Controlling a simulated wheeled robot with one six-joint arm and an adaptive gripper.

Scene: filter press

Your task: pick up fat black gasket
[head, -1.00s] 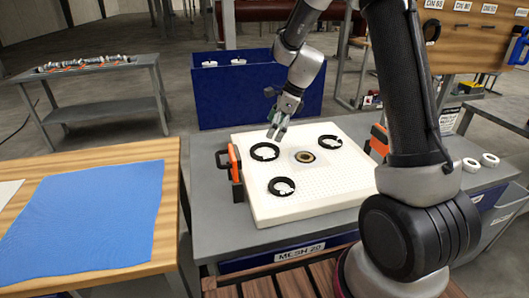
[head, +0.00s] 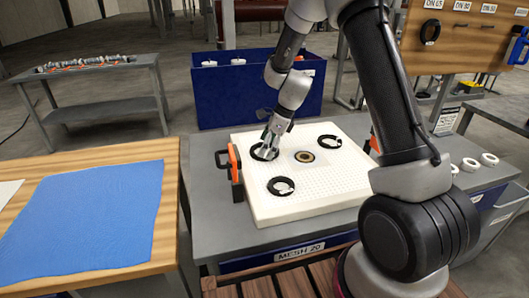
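Three black ring gaskets, each with a small white tag, lie on the white perforated plate: one at far left (head: 256,156), one at far right (head: 337,148) and one at front left (head: 271,190). They look alike in size, and I cannot tell which is the fat one. My gripper (head: 267,153) points down at the far-left gasket and covers part of it. The fingertips are at or just above its ring. Whether they touch it, and how wide they stand, is too small to tell.
The white plate (head: 300,208) has a dark-and-tan ring (head: 304,156) at its centre. An orange clamp (head: 233,158) stands at its left edge. White rings (head: 489,159) lie on the grey table at right. Another black ring (head: 430,31) hangs on the wooden board.

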